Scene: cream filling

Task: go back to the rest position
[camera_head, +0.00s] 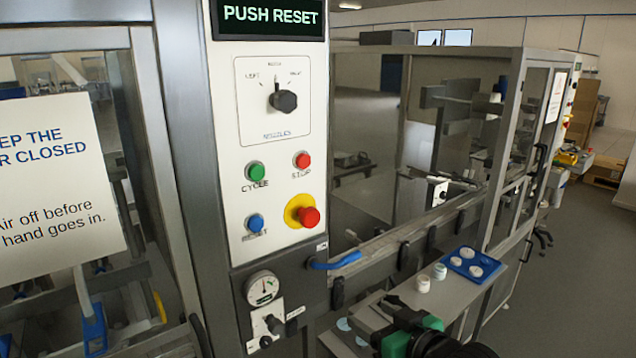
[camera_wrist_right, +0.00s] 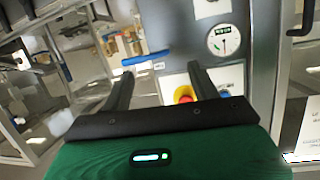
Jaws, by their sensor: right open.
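My right gripper (camera_head: 392,312) is at the lower middle of the head view, in front of the control panel (camera_head: 268,158) and near the shelf (camera_head: 440,300). In the right wrist view its two fingers stand apart with nothing between them (camera_wrist_right: 160,75). My left gripper is not in view. The panel's display (camera_head: 268,16) reads "PUSH RESET". Below it are a selector knob (camera_head: 283,101), a green button (camera_head: 256,171), a red button (camera_head: 302,159), a blue button (camera_head: 255,223) and a red emergency stop (camera_head: 309,217) on yellow.
A blue handle (camera_head: 335,261) juts out beside the gauge (camera_head: 262,288). Two small jars (camera_head: 423,284) and a blue tray (camera_head: 473,265) with several white discs are on the shelf. A glazed door (camera_head: 75,180) stands left. The floor (camera_head: 575,260) at right looks clear.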

